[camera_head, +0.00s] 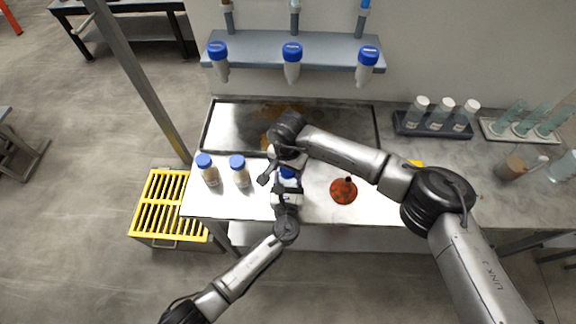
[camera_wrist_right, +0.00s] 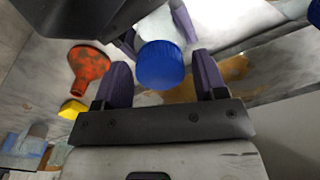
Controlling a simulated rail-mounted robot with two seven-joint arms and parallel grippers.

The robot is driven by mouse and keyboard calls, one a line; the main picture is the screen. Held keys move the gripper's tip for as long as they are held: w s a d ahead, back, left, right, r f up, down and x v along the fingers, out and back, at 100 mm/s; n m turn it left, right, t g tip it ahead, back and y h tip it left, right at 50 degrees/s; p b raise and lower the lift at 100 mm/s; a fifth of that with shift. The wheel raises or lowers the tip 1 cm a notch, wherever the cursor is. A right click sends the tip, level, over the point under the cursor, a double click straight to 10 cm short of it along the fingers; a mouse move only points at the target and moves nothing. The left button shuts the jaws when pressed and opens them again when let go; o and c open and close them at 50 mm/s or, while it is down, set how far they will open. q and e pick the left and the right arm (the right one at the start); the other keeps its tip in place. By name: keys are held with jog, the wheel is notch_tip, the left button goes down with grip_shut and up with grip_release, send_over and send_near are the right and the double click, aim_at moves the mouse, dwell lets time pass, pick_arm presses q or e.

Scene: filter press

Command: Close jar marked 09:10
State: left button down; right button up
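A jar with a blue cap (camera_head: 288,172) stands upright at the front of the bench; its body is mostly hidden by my grippers and I cannot read its label. In the right wrist view the blue cap (camera_wrist_right: 161,64) sits between my right gripper's fingers (camera_wrist_right: 160,80), with gaps on both sides. The right gripper (camera_head: 276,170) is open, above and beside the cap. My left gripper (camera_head: 287,187) comes from the front and appears shut around the jar's body below the cap. Two more blue-capped jars, (camera_head: 209,171) and (camera_head: 240,171), stand to the left, labels unreadable.
An orange-red funnel-shaped thing (camera_head: 343,190) lies to the right, also in the wrist view (camera_wrist_right: 87,66). Behind is a stained metal tray (camera_head: 235,113). A rack of tubes (camera_head: 434,127) stands right; a yellow-grated bin (camera_head: 165,207) is at left.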

jog(key=c, duration=0.8)
jog(key=m, duration=0.5)
jog(key=shift+m, duration=0.3)
jog(key=m, duration=0.6)
jog(key=o, duration=1)
jog(key=shift+r, duration=2.25)
jog(key=shift+c, duration=0.2)
